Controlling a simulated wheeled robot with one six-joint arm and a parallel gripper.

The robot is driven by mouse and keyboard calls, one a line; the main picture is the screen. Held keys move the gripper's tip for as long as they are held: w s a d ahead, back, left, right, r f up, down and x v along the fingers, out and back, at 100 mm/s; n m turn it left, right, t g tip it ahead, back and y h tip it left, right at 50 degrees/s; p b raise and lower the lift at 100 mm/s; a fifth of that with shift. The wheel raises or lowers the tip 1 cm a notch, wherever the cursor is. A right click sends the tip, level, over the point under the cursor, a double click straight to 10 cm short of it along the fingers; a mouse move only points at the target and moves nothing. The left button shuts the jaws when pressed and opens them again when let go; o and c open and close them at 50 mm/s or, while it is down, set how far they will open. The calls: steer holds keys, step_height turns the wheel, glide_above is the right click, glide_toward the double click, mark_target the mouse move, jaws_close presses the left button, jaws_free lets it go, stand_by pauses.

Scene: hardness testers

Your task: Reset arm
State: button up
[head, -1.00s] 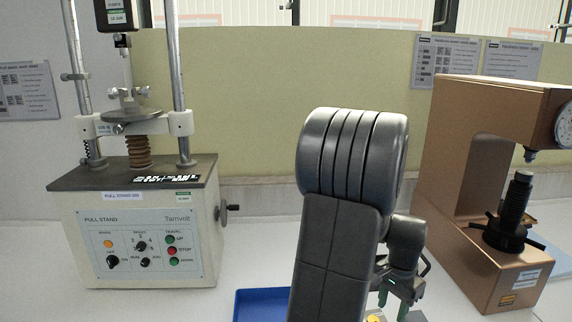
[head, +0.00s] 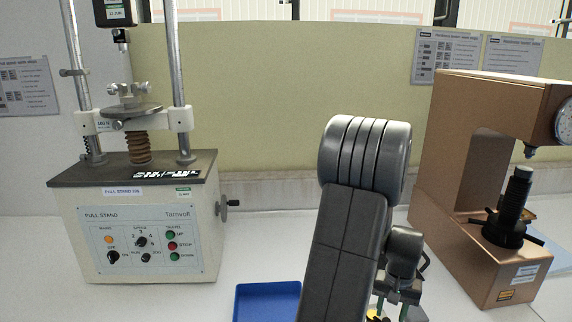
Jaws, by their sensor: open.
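My gripper (head: 391,300) shows low in the head view, partly hidden behind my own arm. Its green-tipped fingers point down and are apart, with nothing visible between them. My dark grey arm rises in front of it, in the middle right of the picture. A small yellow thing (head: 375,314) shows below the gripper at the bottom edge, too cut off to identify.
A pull stand (head: 150,240) stands on the left of the white table. A brown hardness tester (head: 465,150) stands close on the right. A blue tray (head: 266,287) lies left of my arm. The table is clear between pull stand and tray.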

steer(key=n, duration=0.2)
steer(key=w+n, duration=0.1)
steer(key=n, duration=0.1)
steer(key=shift+w+d, duration=0.15)
steer(key=n, duration=0.1)
steer(key=w+n+p, duration=0.1)
steer(key=n, duration=0.1)
steer(key=shift+w, duration=0.1)
step_height(320, 180, up, 6)
steer(key=shift+r, duration=0.25)
